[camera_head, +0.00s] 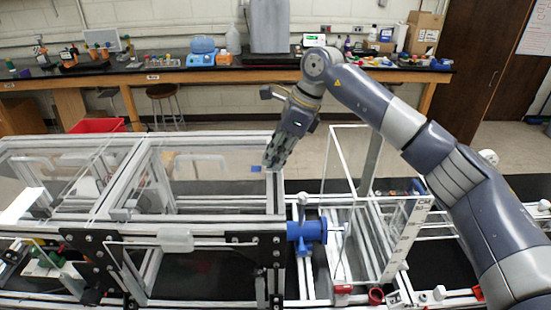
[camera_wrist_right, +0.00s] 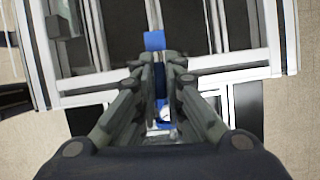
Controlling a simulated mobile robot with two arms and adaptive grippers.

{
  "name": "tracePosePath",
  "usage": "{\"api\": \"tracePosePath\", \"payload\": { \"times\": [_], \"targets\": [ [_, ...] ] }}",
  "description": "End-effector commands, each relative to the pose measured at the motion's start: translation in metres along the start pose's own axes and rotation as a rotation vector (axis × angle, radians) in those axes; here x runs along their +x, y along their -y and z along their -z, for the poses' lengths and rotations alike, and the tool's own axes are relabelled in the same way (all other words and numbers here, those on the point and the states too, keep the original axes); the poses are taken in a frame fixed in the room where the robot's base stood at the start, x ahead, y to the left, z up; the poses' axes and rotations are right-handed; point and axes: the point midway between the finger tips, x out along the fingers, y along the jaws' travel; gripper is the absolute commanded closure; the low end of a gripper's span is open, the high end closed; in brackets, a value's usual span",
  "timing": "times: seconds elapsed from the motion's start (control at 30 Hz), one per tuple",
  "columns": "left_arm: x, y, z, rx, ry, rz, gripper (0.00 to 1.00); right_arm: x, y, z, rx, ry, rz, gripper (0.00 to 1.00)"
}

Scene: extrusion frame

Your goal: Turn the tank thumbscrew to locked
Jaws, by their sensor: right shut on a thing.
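The tank is a clear-walled box in a white frame (camera_head: 215,222). My right gripper (camera_head: 270,166) points down at the frame's upper right edge. Its fingers are close together in the right wrist view (camera_wrist_right: 162,60), with a narrow dark blue strip between them. A small blue tab (camera_head: 256,169) sticks out just left of the fingertips; it also shows just beyond them in the right wrist view (camera_wrist_right: 154,40). I take tab and strip as the tank thumbscrew, mostly hidden by the fingers; its lock position cannot be told. My left gripper is out of view.
A large blue fitting (camera_head: 307,232) sits on the frame in front of the gripper. An open white-edged rack (camera_head: 332,185) stands to its right, under my right arm. A wooden bench (camera_head: 200,75) with lab items runs along the back wall.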

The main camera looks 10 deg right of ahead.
Motion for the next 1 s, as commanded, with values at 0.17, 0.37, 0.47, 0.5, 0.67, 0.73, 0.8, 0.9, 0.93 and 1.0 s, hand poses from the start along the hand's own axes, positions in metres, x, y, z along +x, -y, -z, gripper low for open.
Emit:
{"api": "tracePosePath", "payload": {
  "times": [0.17,0.37,0.47,0.5,0.67,0.73,0.8,0.9,0.93,1.0],
  "targets": [
    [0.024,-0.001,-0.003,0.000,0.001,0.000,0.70,0.003,0.001,0.002,0.114,0.003,0.057,1.00],
    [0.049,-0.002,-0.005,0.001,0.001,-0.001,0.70,0.003,0.000,0.001,0.285,0.005,0.128,1.00],
    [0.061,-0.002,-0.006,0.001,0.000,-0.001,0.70,0.003,0.000,0.001,0.373,0.005,0.165,1.00],
    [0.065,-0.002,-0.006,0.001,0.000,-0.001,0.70,0.003,0.000,0.001,0.407,0.006,0.180,1.00],
    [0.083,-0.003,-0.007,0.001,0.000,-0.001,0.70,0.002,0.000,0.000,0.549,0.006,0.238,1.00],
    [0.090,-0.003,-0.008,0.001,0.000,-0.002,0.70,0.002,0.000,0.000,0.610,0.007,0.263,1.00],
    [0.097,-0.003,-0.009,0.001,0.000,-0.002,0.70,0.002,-0.001,0.000,0.672,0.007,0.288,1.00],
    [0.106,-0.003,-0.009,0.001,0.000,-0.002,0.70,0.002,-0.001,-0.001,0.759,0.008,0.323,1.00],
    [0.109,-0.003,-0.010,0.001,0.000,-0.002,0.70,0.002,-0.001,-0.001,0.786,0.008,0.334,1.00],
    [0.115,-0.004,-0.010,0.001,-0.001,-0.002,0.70,0.001,-0.001,-0.001,0.848,0.008,0.361,1.00]
  ]
}}
